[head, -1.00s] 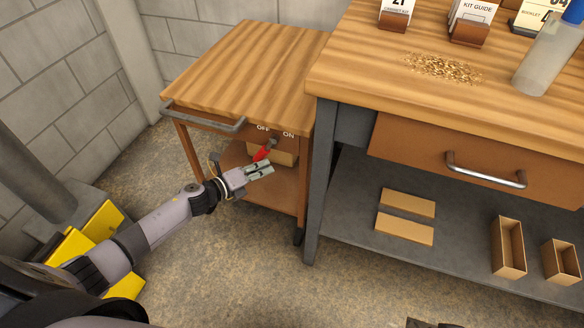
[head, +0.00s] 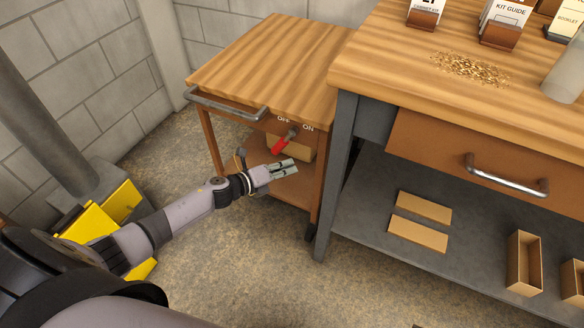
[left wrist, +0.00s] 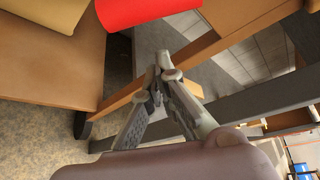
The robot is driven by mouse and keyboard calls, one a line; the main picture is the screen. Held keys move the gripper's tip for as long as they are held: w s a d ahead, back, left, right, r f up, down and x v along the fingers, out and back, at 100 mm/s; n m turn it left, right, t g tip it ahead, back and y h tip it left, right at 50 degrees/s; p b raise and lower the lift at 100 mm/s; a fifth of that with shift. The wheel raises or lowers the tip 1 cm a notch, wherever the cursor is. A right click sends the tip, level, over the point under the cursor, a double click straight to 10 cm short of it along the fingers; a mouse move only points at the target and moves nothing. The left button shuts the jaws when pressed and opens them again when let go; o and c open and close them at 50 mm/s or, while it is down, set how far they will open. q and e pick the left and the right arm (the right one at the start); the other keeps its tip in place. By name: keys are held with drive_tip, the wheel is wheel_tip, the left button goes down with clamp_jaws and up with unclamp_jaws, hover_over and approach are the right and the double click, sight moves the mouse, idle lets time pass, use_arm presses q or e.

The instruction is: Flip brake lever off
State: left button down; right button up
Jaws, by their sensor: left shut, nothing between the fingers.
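The brake lever (head: 283,142) has a red handle and sits on the front of the small wooden cart (head: 270,60), below the OFF and ON labels. Its handle slants down and to the left from its pivot, toward the OFF side. My left gripper (head: 296,167) is shut and empty, just below and to the right of the handle, with a gap between them in the picture. In the left wrist view, the red handle (left wrist: 148,10) is cut off at the top edge, above the closed fingertips (left wrist: 165,65). My right gripper does not show.
A metal push handle (head: 228,104) juts from the cart's front. A workbench (head: 345,150) with a drawer stands close to the cart's right, its lower shelf holding boxes (head: 524,262). Yellow pieces (head: 100,215) surround a post base at left. The floor before the cart is open.

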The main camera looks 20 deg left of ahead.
use_arm(q)
drive_tip(key=p+v, duration=0.2)
drive_tip(key=v, duration=0.7)
drive_tip(key=shift+s, duration=0.55)
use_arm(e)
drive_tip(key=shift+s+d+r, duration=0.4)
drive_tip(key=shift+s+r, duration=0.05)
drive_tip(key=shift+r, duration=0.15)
use_arm(q)
drive_tip(key=shift+d+f, duration=0.1)
